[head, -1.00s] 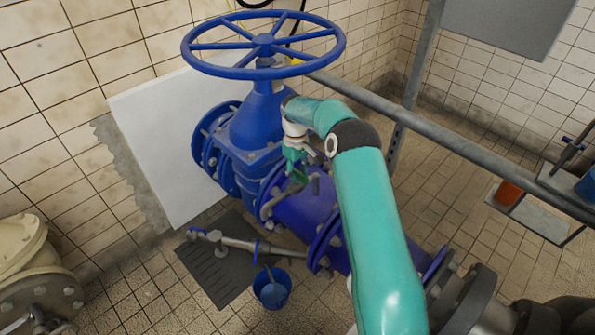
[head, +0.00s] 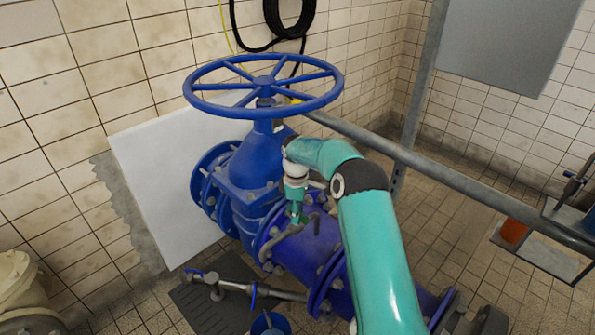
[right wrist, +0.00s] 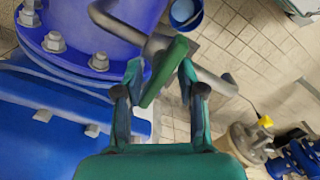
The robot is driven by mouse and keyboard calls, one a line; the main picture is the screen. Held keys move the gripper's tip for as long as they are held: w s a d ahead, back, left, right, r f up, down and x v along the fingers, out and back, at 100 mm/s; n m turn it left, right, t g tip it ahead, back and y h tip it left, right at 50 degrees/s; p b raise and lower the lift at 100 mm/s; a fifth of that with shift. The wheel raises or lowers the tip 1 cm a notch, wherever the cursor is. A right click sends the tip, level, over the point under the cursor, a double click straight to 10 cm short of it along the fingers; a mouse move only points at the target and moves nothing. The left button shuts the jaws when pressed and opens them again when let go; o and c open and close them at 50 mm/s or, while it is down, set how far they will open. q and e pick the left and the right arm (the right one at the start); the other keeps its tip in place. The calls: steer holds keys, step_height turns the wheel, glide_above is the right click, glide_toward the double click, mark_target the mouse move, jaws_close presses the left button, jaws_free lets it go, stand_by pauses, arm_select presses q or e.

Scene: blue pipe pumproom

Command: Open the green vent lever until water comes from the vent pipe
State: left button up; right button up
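The green vent lever (right wrist: 165,72) lies slantwise between the two fingers of my right gripper (right wrist: 161,70) in the right wrist view. The fingers stand apart on either side of it; a firm grip on it does not show. In the head view my right gripper (head: 297,218) points down at the blue pipe, beside the curved vent pipe (head: 268,246). No water shows at the pipe. My left gripper is not in view.
A big blue handwheel valve (head: 263,88) stands behind my right arm. A blue bucket (head: 270,324) is on the floor below, and it also shows in the right wrist view (right wrist: 185,13). A grey rail (head: 450,178) crosses on the right.

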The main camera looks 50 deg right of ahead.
steer(key=shift+f+n+b, duration=0.15)
steer(key=shift+n+b, duration=0.15)
steer(key=shift+n, duration=0.4)
step_height(320, 180, up, 17)
steer(key=p, duration=0.2)
steer(key=shift+p, duration=0.4)
